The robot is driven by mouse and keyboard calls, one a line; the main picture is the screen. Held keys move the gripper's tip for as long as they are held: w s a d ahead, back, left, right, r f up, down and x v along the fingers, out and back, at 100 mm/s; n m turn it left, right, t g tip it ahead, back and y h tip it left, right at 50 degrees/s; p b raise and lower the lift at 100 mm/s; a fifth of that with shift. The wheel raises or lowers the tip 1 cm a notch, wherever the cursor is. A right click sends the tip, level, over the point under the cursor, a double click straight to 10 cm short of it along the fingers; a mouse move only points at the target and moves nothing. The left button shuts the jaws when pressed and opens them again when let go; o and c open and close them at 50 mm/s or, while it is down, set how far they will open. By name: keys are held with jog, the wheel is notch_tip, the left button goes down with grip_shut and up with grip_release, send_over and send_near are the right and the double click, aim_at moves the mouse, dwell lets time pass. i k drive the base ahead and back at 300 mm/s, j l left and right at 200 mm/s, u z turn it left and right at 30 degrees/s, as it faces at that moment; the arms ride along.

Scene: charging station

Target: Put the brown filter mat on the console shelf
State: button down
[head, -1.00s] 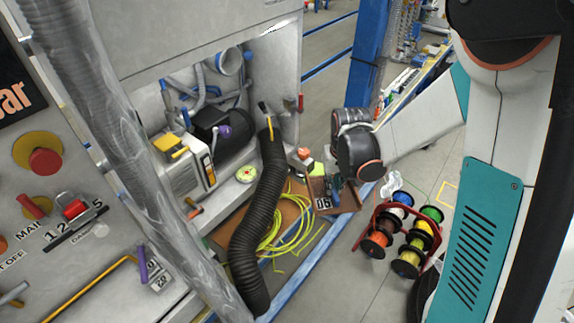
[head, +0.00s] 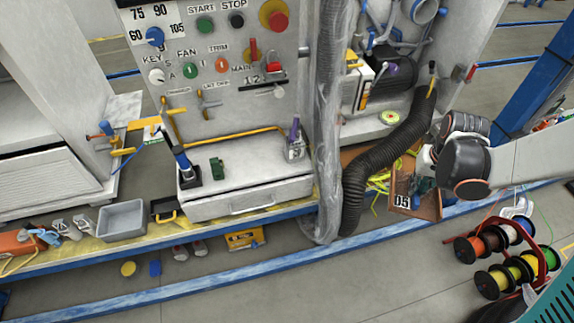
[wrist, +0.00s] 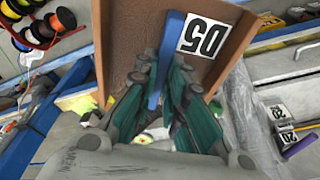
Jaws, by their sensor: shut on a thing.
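The brown filter mat (head: 424,207) is a thin brown panel with a white "05" label. It is tilted and held in the air, right of the black corrugated hose. In the wrist view the mat (wrist: 128,45) shows a blue strip between my teal fingers. My gripper (head: 421,187), also in the wrist view (wrist: 162,82), is shut on the mat at this strip. The console shelf (head: 245,176) is a light grey ledge with a drawer front, below the control panel, left of my gripper. A blue-handled tool, a green block and a purple-topped item stand on it.
A grey plastic-wrapped hose (head: 328,130) and the black corrugated hose (head: 385,150) stand between my gripper and the shelf. A yellow rail (head: 225,137) runs along the shelf's back. The shelf's middle is mostly bare. Cable spools (head: 500,255) stand on the floor at right.

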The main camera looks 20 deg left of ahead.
aim_at(256, 160)
jog(key=u, duration=1.95)
jog(key=i+l+u, duration=0.2)
jog(key=l, duration=0.4)
jog(key=l+u, duration=0.25)
jog(key=l, duration=0.4)
jog(key=i+l+u, duration=0.2)
jog(key=l, duration=0.45)
jog(key=k+j, duration=0.05)
jog(key=k, duration=0.05)
